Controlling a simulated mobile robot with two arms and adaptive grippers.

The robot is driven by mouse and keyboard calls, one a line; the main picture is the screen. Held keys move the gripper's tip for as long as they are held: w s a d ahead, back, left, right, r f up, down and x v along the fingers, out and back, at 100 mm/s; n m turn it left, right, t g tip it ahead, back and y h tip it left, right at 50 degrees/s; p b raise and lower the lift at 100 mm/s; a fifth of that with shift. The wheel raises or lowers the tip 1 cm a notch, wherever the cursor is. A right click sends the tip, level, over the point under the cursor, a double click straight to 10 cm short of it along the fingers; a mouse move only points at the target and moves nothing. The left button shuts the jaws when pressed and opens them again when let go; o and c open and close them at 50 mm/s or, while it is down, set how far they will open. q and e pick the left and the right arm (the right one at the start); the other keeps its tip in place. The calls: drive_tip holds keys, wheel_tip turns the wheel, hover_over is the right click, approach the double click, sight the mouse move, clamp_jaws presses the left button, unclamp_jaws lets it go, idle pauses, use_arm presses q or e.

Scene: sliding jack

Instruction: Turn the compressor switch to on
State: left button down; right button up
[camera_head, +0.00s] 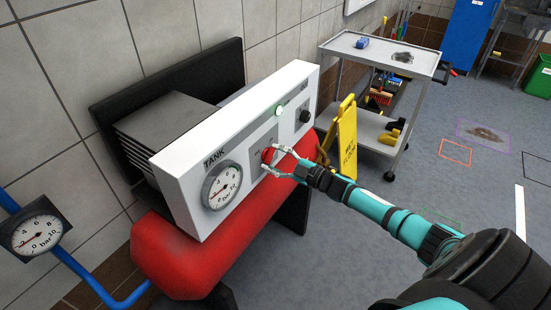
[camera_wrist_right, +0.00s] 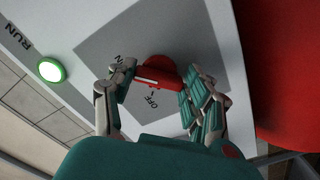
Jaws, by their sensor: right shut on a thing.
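The compressor switch is a red rotary knob (camera_head: 267,155) on the white control panel's front, left of the green lamp. In the right wrist view the knob (camera_wrist_right: 158,70) sits on a grey plate, with an ON label (camera_wrist_right: 118,60) and an OFF label (camera_wrist_right: 152,101) beside it. A pale line runs along the knob's edge; I cannot tell exactly which label it marks. My right gripper (camera_head: 275,161) is at the knob, one finger on each side, shut on it; its fingers also show in the wrist view (camera_wrist_right: 157,85). My left gripper is not in view.
The panel (camera_head: 180,195) carries a TANK gauge (camera_head: 222,186), a lit green RUN lamp (camera_head: 279,111) and a black knob (camera_head: 305,116). A red tank (camera_head: 165,260) lies beneath. A yellow floor sign (camera_head: 347,140) and grey cart (camera_head: 380,52) stand behind. Floor at right is mostly clear.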

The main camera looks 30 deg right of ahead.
drive_tip(key=shift+f, duration=0.1)
drive_tip(key=o, duration=1.2)
drive_tip(key=shift+s, duration=0.1)
drive_tip(key=v, duration=1.2)
